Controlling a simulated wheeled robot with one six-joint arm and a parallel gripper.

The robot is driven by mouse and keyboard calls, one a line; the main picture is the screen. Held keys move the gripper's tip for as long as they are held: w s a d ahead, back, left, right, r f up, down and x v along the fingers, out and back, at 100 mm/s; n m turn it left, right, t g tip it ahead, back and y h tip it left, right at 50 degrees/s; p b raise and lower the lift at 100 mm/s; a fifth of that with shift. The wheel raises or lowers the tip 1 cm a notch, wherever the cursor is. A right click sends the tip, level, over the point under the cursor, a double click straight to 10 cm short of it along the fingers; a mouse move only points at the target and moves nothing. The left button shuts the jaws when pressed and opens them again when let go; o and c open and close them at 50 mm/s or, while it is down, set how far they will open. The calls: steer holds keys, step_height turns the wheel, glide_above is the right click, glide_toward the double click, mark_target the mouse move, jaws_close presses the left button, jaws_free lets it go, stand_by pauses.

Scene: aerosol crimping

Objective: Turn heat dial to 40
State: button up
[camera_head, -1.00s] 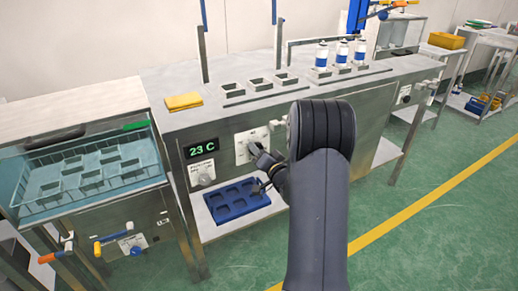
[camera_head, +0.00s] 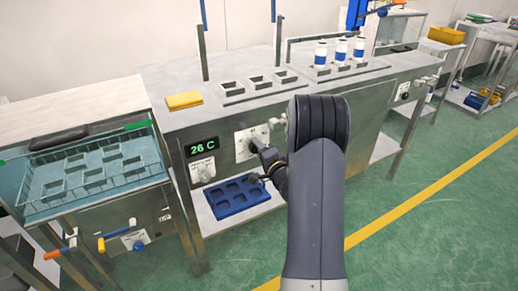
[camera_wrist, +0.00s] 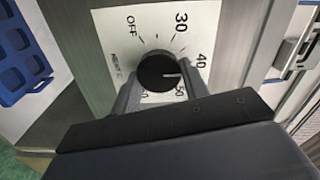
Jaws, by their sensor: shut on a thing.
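The heat dial is a black round knob (camera_wrist: 150,73) with a white pointer line, on a white scale plate (camera_wrist: 112,38) marked OFF, 30, 40, 50 and more. The pointer faces right in the wrist view, between 40 and 50 and nearer 40. My gripper (camera_wrist: 160,80) is shut on the knob, one finger on each side. In the head view my gripper (camera_head: 256,145) is at the dial plate (camera_head: 241,148) and hides most of the knob. The green display (camera_head: 201,146) left of it reads 26 C.
A second knob (camera_head: 205,174) sits below the display. A blue tray (camera_head: 238,212) lies on the shelf below. A yellow cloth (camera_head: 184,100) and several blue-white cans (camera_head: 321,55) are on the bench top. A tank with a basket (camera_head: 30,200) stands at left.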

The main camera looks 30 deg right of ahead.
steer(key=shift+f, duration=0.1)
steer(key=o, duration=1)
steer(key=shift+c, duration=0.2)
steer(key=shift+s, duration=0.1)
steer(key=s, duration=1)
steer(key=shift+s+d+p, duration=0.2)
steer(key=shift+s+p, duration=0.15)
steer(key=shift+p, duration=0.05)
steer(key=shift+w, duration=0.15)
steer(key=w+b, duration=0.1)
steer(key=w, duration=0.9)
steer(key=shift+w+a, duration=0.2)
steer(key=shift+w, duration=0.1)
